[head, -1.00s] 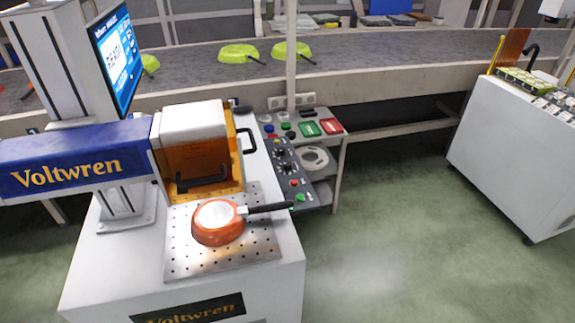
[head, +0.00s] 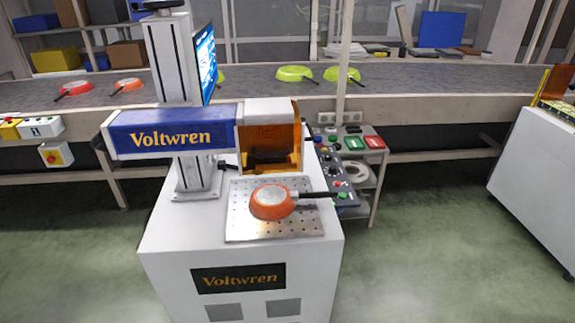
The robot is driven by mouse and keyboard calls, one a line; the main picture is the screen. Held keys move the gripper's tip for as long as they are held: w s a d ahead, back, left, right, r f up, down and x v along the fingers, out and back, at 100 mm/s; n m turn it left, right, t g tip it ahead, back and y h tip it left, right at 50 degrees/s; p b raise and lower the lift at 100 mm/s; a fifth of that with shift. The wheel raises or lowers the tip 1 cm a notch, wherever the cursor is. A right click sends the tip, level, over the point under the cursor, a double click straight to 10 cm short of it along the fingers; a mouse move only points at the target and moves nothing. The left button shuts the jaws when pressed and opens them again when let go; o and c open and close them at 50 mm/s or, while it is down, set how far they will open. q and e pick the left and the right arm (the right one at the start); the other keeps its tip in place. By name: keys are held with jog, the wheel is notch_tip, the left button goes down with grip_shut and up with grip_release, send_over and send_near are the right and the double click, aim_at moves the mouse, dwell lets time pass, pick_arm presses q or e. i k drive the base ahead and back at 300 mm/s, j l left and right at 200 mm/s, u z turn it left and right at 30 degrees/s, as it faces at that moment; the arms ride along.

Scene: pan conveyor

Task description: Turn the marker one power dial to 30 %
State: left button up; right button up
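The laser marker (head: 172,138), a white cabinet with a blue "Voltwren" arm and an orange shield, stands in the middle of the head view. Its control panel (head: 333,172), dark with several knobs and coloured buttons, is on the right side of the cabinet. The knobs are too small to read, so the power dial and its setting cannot be made out. An orange pan (head: 271,203) lies upside down on the perforated plate (head: 245,227), its black handle pointing right. Neither of my grippers is in view.
A conveyor (head: 400,99) runs across the back with green pans (head: 295,73) and orange pans (head: 128,86) on it. A small shelf stand (head: 377,165) with red and green trays is beside the panel. A white cabinet (head: 540,165) stands at right. The floor between is clear.

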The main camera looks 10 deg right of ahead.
aim_at(332, 169)
jog(key=i+l+u, duration=0.2)
jog(key=l+u, duration=0.2)
jog(key=i+l+u, duration=0.2)
jog(key=l+u, duration=0.15)
jog(key=i+l+u, duration=0.1)
jog(key=l+u, duration=0.3)
